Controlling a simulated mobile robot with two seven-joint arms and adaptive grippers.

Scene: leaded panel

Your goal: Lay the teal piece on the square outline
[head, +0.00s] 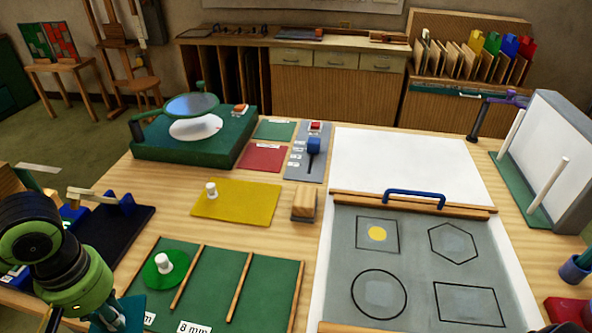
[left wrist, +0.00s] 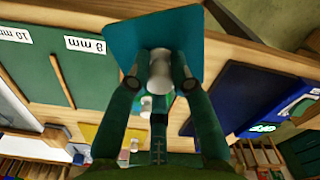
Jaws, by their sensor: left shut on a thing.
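The teal piece (left wrist: 183,28) is a flat plate with a pale knob (left wrist: 159,68). My left gripper (left wrist: 160,82) is shut on that knob in the left wrist view. In the head view a part of the teal piece (head: 134,309) shows at the bottom edge, beside my left arm and left of the green rack; the rest is hidden or cut off. The square outline (head: 358,235) is drawn on the grey panel (head: 412,257), at its far left. My right gripper is not in view.
The panel also has hexagon, circle and rectangle outlines. A blue handle (head: 413,193) stands up at its far edge. A green rack (head: 222,281) holds a round green piece (head: 165,269). A yellow plate (head: 236,200) and a wooden block (head: 305,205) lie between.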

